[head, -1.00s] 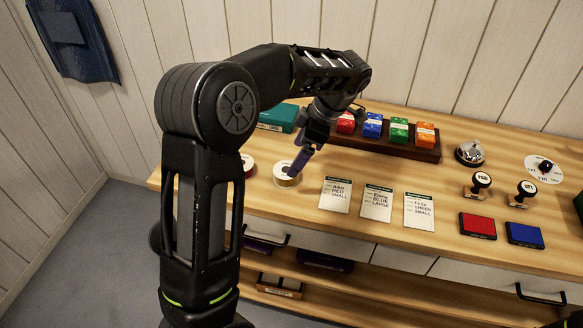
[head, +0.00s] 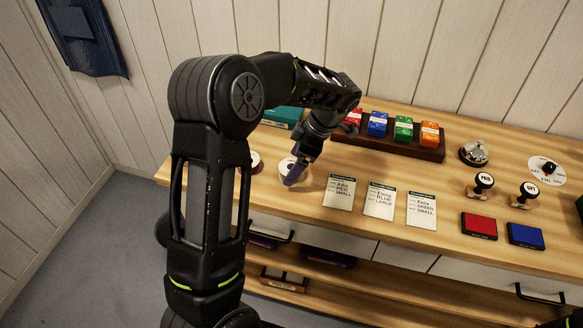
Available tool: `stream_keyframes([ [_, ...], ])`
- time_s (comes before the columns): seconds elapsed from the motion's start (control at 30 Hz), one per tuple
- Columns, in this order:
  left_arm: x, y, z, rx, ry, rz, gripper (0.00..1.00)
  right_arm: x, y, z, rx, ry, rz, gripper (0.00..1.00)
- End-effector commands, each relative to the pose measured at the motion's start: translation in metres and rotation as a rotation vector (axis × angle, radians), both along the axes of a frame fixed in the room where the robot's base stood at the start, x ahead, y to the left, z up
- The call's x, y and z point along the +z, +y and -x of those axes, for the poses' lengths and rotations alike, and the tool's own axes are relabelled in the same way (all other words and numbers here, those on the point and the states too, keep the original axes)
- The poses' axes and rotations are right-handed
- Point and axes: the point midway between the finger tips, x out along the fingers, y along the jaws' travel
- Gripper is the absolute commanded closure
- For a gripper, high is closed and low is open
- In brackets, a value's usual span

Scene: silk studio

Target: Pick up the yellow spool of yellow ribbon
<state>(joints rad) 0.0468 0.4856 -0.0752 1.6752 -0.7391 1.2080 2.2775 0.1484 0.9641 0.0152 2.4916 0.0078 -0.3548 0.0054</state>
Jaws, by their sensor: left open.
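The spool of yellow ribbon (head: 284,167) stands on the wooden counter, left of the written cards, with its pale round top showing. My left gripper (head: 295,176) points down over its right side and hides part of it. The gripper is open; I cannot tell whether its fingers touch the spool or stand around it. My right gripper is not in view.
A red spool (head: 255,163) is close by on the left, partly behind my left arm. A teal box (head: 283,117) and a dark tray (head: 423,149) of coloured boxes stand behind. Written cards (head: 340,191), stamps, ink pads and a bell (head: 474,153) lie to the right.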

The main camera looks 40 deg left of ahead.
Motion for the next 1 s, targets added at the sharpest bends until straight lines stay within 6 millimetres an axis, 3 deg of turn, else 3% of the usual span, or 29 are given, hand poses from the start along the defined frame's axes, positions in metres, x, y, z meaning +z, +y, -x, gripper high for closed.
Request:
stream_keyframes([
  [0.2, -0.020, 0.008, 0.004, 0.000, 0.000, 0.000, 0.14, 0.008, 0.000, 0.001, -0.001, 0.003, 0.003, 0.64],
  [0.77, -0.021, 0.008, 0.004, 0.000, -0.001, 0.000, 0.14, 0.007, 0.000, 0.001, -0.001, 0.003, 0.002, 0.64],
  [1.0, -0.021, 0.008, 0.004, 0.000, -0.001, 0.000, 0.31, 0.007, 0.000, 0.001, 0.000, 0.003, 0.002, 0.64],
])
